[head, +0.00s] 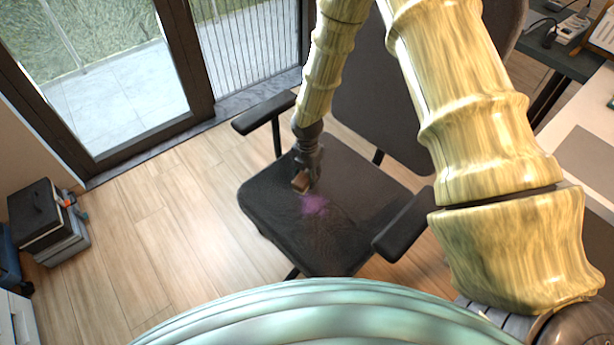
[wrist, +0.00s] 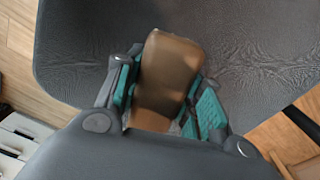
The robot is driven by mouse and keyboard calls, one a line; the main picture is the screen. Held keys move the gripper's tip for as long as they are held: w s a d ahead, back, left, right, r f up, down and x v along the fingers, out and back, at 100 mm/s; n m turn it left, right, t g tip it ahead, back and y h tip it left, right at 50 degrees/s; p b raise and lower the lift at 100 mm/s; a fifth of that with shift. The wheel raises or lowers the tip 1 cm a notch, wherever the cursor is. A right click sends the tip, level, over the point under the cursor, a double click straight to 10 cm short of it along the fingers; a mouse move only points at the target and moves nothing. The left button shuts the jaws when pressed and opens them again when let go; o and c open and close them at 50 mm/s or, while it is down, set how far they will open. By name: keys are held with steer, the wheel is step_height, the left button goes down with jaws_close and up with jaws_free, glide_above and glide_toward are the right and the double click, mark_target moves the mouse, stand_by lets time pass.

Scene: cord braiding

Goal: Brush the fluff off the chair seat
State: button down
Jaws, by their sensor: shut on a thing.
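The black chair seat (head: 350,180) fills the middle of the head view, and its dark fabric also shows in the wrist view (wrist: 258,70). A purple-pink patch of fluff (head: 315,204) lies near the middle of the seat. My gripper (head: 304,172) is over the seat, just behind the fluff. It is shut on a brown brush (head: 301,183). In the wrist view the brush's brown block (wrist: 168,72) sits between the teal-padded fingers of my gripper (wrist: 165,95). The bristles are hidden, and I cannot tell whether they touch the seat. The fluff does not show in the wrist view.
Black armrests (head: 264,112) (head: 404,222) flank the seat, and the chair's backrest (head: 375,100) rises behind it. A desk (head: 585,150) stands at the right. A toolbox (head: 40,215) sits on the wooden floor at the left. The floor (head: 190,235) left of the chair is clear.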

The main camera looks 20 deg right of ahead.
mark_target(307, 172)
steer(key=shift+s+r+p, duration=0.1)
steer(key=shift+r+p, duration=1)
steer(key=shift+r, duration=0.6)
